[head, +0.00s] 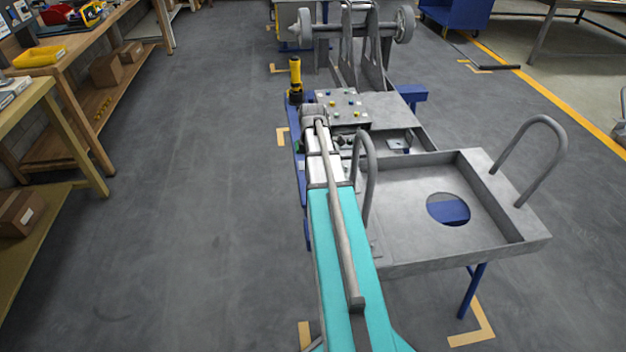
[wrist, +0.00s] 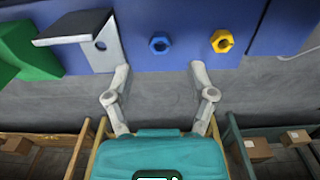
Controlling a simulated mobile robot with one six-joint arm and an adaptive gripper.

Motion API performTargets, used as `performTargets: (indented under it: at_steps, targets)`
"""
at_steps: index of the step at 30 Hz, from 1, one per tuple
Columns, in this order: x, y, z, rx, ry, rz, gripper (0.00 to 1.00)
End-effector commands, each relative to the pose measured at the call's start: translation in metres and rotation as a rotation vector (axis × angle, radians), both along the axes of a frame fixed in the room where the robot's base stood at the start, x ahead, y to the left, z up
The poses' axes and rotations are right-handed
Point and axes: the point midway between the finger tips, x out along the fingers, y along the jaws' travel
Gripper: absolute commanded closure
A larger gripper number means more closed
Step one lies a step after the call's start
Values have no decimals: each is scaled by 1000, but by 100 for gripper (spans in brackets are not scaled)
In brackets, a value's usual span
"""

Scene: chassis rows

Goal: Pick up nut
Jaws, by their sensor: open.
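In the wrist view a blue hex nut (wrist: 160,44) and a yellow hex nut (wrist: 222,40) lie apart on a blue surface (wrist: 185,20). My gripper (wrist: 159,72) is open and empty, with its two fingers spread. The blue nut is ahead of the gap between the fingertips, and the yellow nut is ahead and to the right of the right finger. Neither finger touches a nut. In the head view my arm reaches away to the blue surface's area, and I cannot make out these two nuts or the fingertips there.
A grey angled bracket with a hole (wrist: 78,36) and a green block (wrist: 28,50) sit left of the nuts. In the head view a grey chassis tray (head: 410,210) with handles stands right of my arm. A yellow-black tool (head: 295,80) stands beyond. The left floor is clear.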

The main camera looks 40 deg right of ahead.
Motion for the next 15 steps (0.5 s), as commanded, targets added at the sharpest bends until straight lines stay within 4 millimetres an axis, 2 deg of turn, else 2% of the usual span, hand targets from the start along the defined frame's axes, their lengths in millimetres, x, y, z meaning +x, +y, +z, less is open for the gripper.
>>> performTargets:
  at_steps: [3,15]
  targets:
    - [0,0,-13,0,0,0,29]
    - [-1,-1,-40,0,0,-1,29]
